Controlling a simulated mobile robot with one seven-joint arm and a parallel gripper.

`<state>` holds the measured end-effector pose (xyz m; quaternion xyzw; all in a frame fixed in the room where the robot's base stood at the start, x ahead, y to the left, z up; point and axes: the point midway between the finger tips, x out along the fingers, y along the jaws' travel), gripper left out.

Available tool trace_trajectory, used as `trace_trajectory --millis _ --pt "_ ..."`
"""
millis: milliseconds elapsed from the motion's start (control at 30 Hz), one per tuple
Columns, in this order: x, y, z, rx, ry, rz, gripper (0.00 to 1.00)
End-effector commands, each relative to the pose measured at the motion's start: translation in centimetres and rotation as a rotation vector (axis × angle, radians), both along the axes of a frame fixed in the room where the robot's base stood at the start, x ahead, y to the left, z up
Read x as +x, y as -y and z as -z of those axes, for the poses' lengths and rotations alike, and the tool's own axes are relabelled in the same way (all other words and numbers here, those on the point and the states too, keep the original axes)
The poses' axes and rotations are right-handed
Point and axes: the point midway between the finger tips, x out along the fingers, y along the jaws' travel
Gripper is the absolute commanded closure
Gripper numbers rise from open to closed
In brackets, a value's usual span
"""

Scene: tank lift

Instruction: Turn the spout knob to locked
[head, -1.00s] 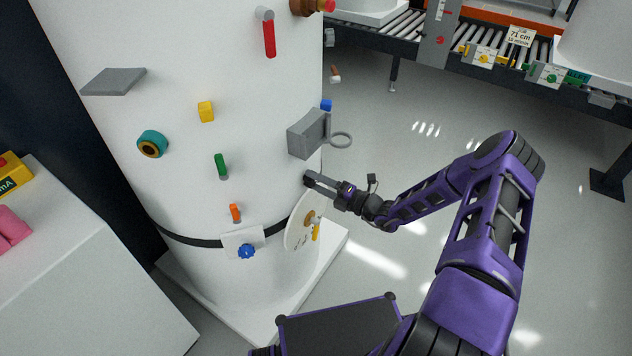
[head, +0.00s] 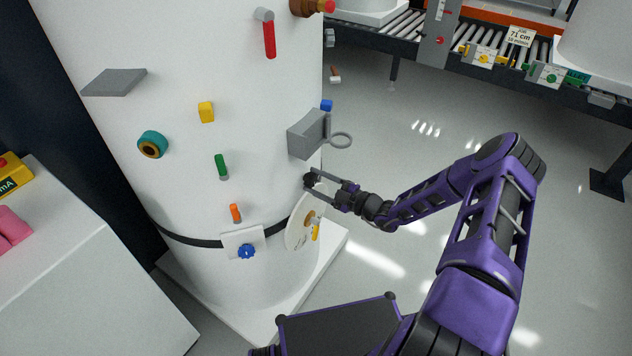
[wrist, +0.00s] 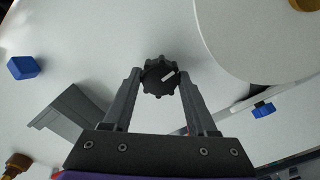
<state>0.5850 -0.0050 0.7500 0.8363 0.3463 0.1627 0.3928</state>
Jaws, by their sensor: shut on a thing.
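A black lobed knob (wrist: 159,76) with a white pointer mark is at the centre of the wrist view, on the white tank wall. The pointer slants up and to the right there. My gripper (wrist: 158,78) is shut on this knob, one finger on each side of it. In the head view my gripper (head: 312,180) reaches in from the right to the tank's right side, with the knob (head: 308,181) dark and small at its tips. I cannot read any locked marking near the knob.
A grey bracket with a ring (head: 308,138) juts out just above my gripper. A white disc (head: 299,226) with a yellow handle stands out below. The white tank (head: 180,60) carries several other coloured fittings. Open floor (head: 400,160) lies to the right.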

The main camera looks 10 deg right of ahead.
Motion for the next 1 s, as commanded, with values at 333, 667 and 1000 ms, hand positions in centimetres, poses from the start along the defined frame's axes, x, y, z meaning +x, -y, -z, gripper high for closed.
trace_trajectory --millis 333,667,1000 --pt "-0.03 0.05 0.08 0.081 -0.083 0.001 0.98" --pt "-0.04 0.04 0.08 0.092 -0.095 0.001 0.97" --pt "-0.03 0.03 0.05 0.091 -0.093 0.0 0.12"
